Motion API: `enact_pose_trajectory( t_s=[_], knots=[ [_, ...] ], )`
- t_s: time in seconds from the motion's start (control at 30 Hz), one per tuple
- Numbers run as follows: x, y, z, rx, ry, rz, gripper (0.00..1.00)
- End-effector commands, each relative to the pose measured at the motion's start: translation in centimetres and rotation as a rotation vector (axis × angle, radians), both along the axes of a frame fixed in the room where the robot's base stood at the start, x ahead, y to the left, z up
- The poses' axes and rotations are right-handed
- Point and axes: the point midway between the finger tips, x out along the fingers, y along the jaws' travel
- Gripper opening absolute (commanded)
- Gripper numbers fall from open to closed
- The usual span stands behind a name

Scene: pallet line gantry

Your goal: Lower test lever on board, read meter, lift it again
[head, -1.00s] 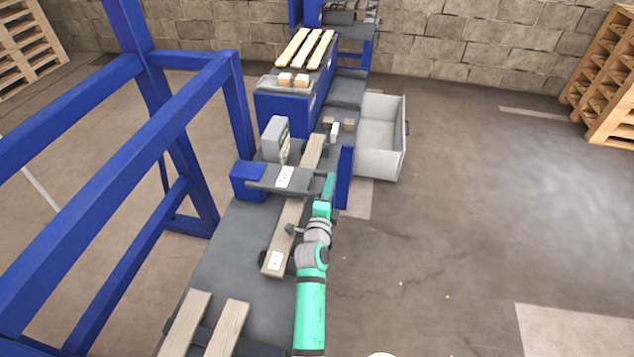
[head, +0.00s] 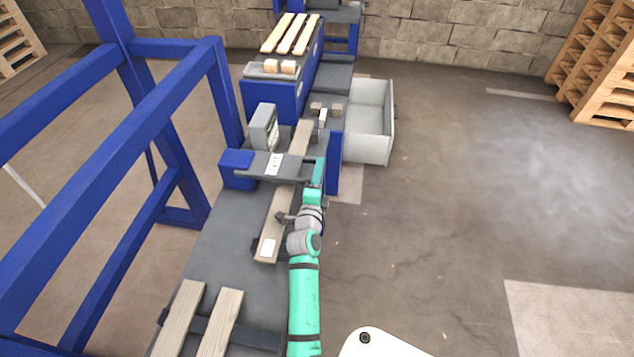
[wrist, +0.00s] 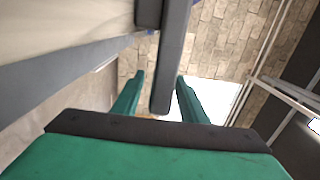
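The test lever (head: 285,170) is a dark grey bar with a white label. It reaches from a blue block (head: 238,168) across the wooden board (head: 271,222) and looks about level. The board lies lengthwise on the grey bench with a white label on its near end. The meter (head: 263,127), a grey box, stands behind the lever; its reading is too small to tell. My gripper (head: 318,166) is at the lever's right end. In the wrist view my gripper's fingers (wrist: 160,88) are apart, one on each side of a dark bar (wrist: 166,75); gaps show beside it.
A light grey bin (head: 368,125) stands right of the bench. Two wooden boards (head: 222,322) lie at the near end. A blue frame (head: 160,110) rises at left. Slats (head: 290,34) lie on a blue unit behind. The floor at right is clear.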

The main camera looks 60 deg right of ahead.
Motion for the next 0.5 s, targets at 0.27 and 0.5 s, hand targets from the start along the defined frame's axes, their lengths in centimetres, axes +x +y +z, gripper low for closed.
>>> enact_pose_trajectory(
  t_s=[0.27, 0.5],
  knots=[
    [-0.7, 2.3, 0.0, -0.002, 0.006, 0.004, 0.39],
    [-1.7, 4.9, 0.0, -0.003, 0.006, 0.004, 0.39]
  ],
)
